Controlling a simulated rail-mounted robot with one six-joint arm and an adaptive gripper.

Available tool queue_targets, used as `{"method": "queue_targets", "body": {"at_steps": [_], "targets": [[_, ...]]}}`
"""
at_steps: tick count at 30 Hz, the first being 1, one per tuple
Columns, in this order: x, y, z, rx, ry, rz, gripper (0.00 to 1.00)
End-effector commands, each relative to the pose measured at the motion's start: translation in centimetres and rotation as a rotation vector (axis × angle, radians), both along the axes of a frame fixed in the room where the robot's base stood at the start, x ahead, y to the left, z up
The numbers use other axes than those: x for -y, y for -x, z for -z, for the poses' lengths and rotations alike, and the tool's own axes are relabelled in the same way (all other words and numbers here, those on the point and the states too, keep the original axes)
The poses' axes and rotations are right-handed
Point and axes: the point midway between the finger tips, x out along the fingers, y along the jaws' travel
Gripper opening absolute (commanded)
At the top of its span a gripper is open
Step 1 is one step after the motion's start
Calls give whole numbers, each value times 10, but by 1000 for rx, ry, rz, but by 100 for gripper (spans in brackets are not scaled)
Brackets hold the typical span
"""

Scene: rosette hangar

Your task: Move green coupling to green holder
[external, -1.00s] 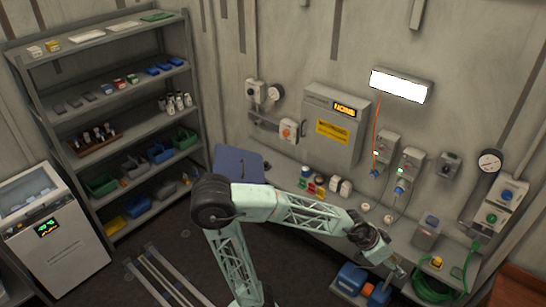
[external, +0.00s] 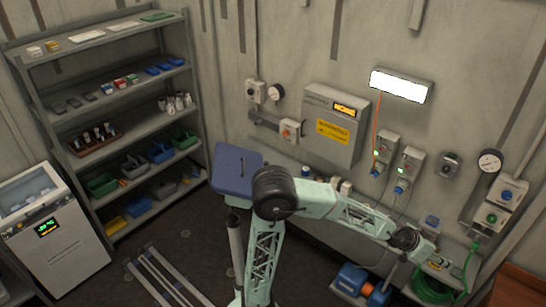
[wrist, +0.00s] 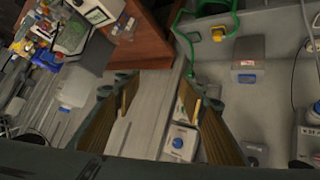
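A green hose (external: 470,263) runs down at the right end of the wall bench from a bright green end piece (external: 475,246), which looks like the green coupling, near a wall box with a green front (external: 491,216). I cannot tell for sure which part is the green holder. The green hose also shows at the top of the wrist view (wrist: 180,38). My gripper (wrist: 163,101) is open and empty in the wrist view, its two fingers apart above the floor and bench edge. In the external view my gripper's end is at the bench's right part, partly hidden by my wrist.
A coiled green hose (external: 432,291) lies below the bench beside a blue box (external: 356,277). A grey box with a blue label (wrist: 247,74) stands on the bench. A brown wooden surface (wrist: 137,50) is at upper left in the wrist view. Wall boxes and a gauge (external: 490,161) line the wall.

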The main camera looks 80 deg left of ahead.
Motion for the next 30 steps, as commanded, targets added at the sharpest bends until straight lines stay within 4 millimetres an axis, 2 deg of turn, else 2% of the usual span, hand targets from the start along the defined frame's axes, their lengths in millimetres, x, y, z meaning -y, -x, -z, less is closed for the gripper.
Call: {"method": "queue_targets", "body": {"at_steps": [3, 15, 30], "targets": [[2, -23, 1, 23, 3, -13, 38], [4, -91, 8, 103, 4, -68, 38], [3, -168, 25, 197, -9, -146, 38]]}}
